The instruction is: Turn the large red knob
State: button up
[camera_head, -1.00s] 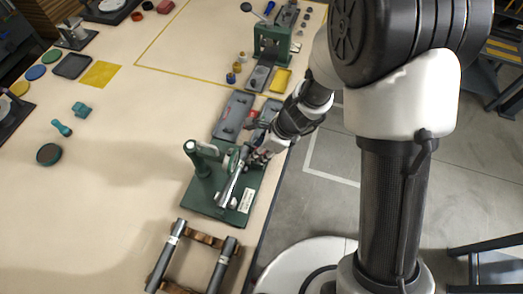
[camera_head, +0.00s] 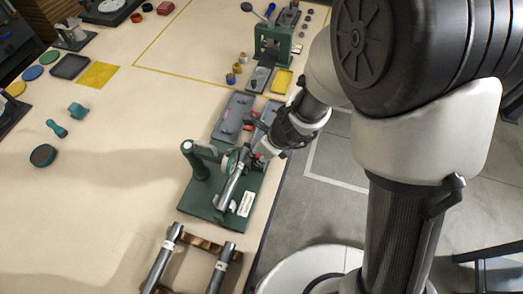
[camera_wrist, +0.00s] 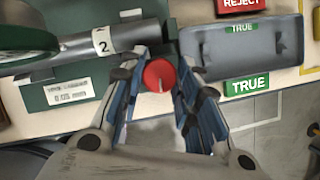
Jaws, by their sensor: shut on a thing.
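The large red knob (camera_wrist: 159,75) shows round and bright in the middle of the wrist view. It sits near the end of a grey metal cylinder (camera_wrist: 105,43) labelled 2. My gripper (camera_wrist: 160,84) has its two fingers on either side of the knob and is shut on it. In the head view my gripper (camera_head: 259,150) is at the right side of a green fixture (camera_head: 245,203) that carries the cylinder, near the table's right edge. The knob is mostly hidden by my gripper there.
Grey trays (camera_head: 232,116) lie just behind the fixture; the wrist view shows a TRUE label (camera_wrist: 246,86) and a REJECT label. A rack with two bars (camera_head: 218,268) stands in front. A green press (camera_head: 273,43) stands farther back.

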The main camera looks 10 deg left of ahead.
jog(key=o, duration=1.1)
jog(key=shift+r, duration=0.1)
jog(key=v, duration=1.2)
